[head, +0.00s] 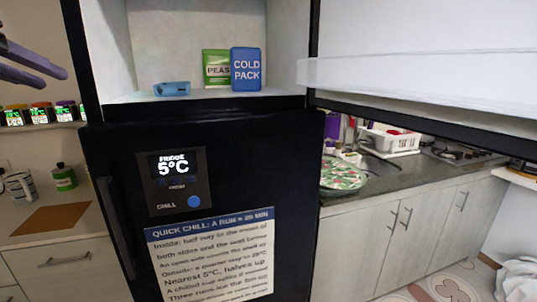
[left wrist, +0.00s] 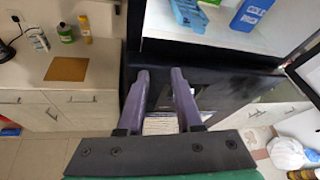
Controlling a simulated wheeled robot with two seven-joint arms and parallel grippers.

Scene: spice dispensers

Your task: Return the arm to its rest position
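My left gripper (head: 32,68) shows at the upper left edge of the head view, in front of the wall and left of the fridge. In the left wrist view its two purple fingers (left wrist: 158,100) are spread apart with nothing between them. Beyond the fingers is the front of the black fridge (head: 250,160). My right gripper is in neither view.
The open upper compartment holds a blue cold pack (head: 246,70), a green peas bag (head: 216,69) and a small blue object (head: 172,89). Its open door (head: 420,70) extends right. Spice dispensers (head: 40,113) line a shelf at left. A brown mat (head: 50,219) lies on the counter.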

